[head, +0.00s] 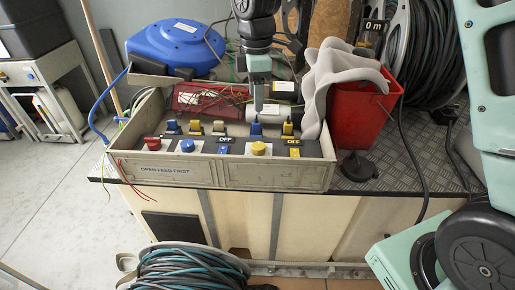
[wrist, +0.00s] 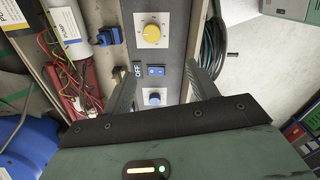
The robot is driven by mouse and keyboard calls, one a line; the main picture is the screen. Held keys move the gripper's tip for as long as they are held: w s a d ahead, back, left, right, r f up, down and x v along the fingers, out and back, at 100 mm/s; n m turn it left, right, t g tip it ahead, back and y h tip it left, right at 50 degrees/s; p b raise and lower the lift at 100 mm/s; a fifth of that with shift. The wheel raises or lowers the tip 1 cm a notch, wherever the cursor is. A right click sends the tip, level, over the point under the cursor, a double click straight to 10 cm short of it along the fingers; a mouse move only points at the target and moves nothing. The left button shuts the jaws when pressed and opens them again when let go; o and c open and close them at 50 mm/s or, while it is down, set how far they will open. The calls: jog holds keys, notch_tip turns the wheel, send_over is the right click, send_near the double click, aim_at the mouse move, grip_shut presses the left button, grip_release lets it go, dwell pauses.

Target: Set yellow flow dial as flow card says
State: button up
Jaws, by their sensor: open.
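The yellow dial (head: 258,148) sits on the front panel of a grey control box, right of a blue dial (head: 187,145). In the wrist view the yellow dial (wrist: 152,33) shows on a white plate with marks around it; its setting is too small to read. My gripper (head: 258,106) points down over the box, behind the yellow dial in the picture. In the wrist view its two fingers (wrist: 165,78) are apart and empty, with a blue rocker switch and an OFF label between them. I cannot make out a flow card.
The box's front rim (head: 215,178) reads "OPEN FEED FIRST". A red dial (head: 152,142) and several toggle switches are on the panel. A red bucket (head: 365,115) with a grey cloth (head: 335,75) stands close on the right. A blue reel (head: 175,45) and loose wires lie behind.

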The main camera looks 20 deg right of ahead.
aim_at(258, 145)
jog(key=f, duration=0.6)
jog(key=w+d+f, duration=0.1)
jog(key=f, duration=1)
jog(key=shift+w+d+f, duration=0.15)
jog(key=shift+w+f, duration=0.1)
jog(key=shift+f, duration=0.15)
jog(key=shift+c, duration=0.3)
jog(key=c, duration=0.9)
